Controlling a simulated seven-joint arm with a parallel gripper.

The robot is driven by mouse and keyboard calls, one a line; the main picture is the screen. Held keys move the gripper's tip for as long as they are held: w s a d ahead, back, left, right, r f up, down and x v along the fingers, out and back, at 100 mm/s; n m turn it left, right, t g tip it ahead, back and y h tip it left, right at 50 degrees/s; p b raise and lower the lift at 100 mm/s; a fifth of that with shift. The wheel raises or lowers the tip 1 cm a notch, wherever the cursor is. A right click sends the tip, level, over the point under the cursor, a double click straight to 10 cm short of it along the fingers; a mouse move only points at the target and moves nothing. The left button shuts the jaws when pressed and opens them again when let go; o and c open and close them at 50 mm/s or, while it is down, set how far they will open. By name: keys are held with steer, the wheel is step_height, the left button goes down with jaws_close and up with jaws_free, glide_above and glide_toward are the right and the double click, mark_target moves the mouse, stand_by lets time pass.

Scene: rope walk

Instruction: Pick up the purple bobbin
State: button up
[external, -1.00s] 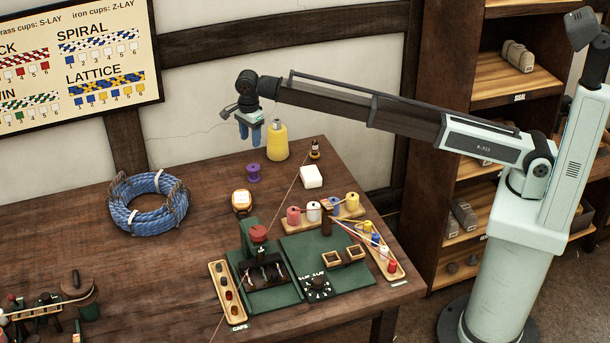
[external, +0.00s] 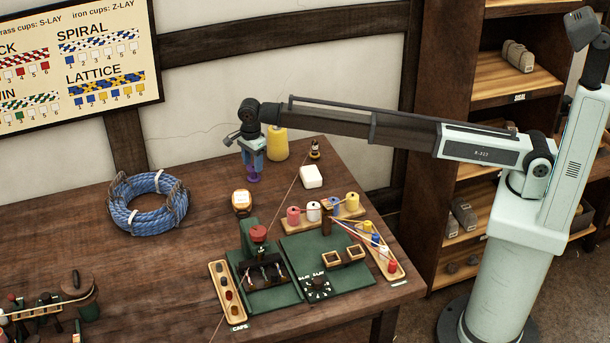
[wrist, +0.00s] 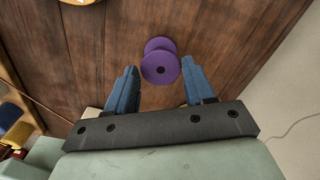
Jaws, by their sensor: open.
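The purple bobbin (external: 253,178) stands on the brown table below my gripper (external: 252,164). In the external view its upper part is hidden by the blue fingers. In the wrist view the purple bobbin (wrist: 160,62) lies ahead of and between the two blue fingertips of my gripper (wrist: 158,76). The fingers are open, with a gap on the left side and the right finger close beside the bobbin's rim. I cannot tell whether that finger touches it.
A yellow cone of yarn (external: 278,144) stands just behind my gripper on the right. A small round-topped jar (external: 241,202) is in front. A white block (external: 312,177) lies to the right, and a blue rope coil (external: 148,203) to the left, with clear table between.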

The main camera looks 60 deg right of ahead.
mark_target(251, 167)
steer(key=shift+f, duration=1.6)
steer(key=shift+c, duration=0.2)
steer(key=c, duration=0.6)
steer(key=shift+r, duration=0.1)
